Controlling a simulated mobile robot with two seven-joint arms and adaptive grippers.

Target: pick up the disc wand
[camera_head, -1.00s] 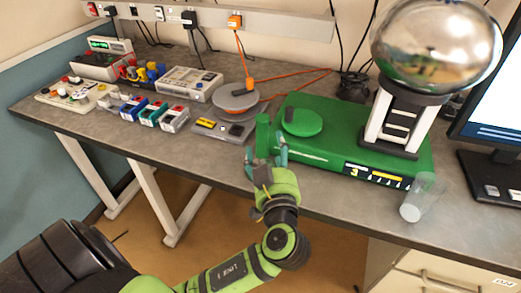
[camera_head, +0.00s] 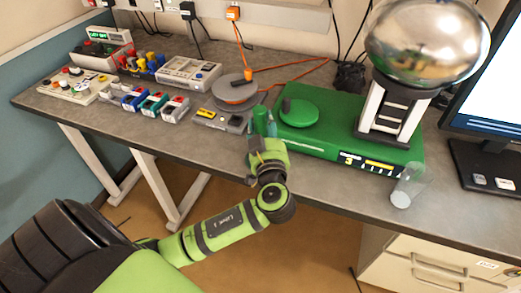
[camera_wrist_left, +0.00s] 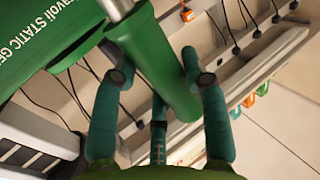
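The wand has a thick green handle with a metal rod. In the left wrist view its handle (camera_wrist_left: 165,70) slants between my fingers, with the silver rod at the upper end. In the head view the handle (camera_head: 261,115) stands at the left end of the green generator base (camera_head: 330,140), partly hidden by my fingers. My left gripper (camera_head: 263,130), also in the left wrist view (camera_wrist_left: 163,75), has its teal fingers spread on both sides of the handle. A gap shows beside the left finger, so it looks open. My right gripper is out of view.
A metal sphere (camera_head: 425,40) tops the generator. A clear cup (camera_head: 406,186) stands near the table's front edge, right of the gripper. A disc device (camera_head: 236,92) and several small coloured boxes are to the left. A monitor (camera_head: 495,110) stands at right.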

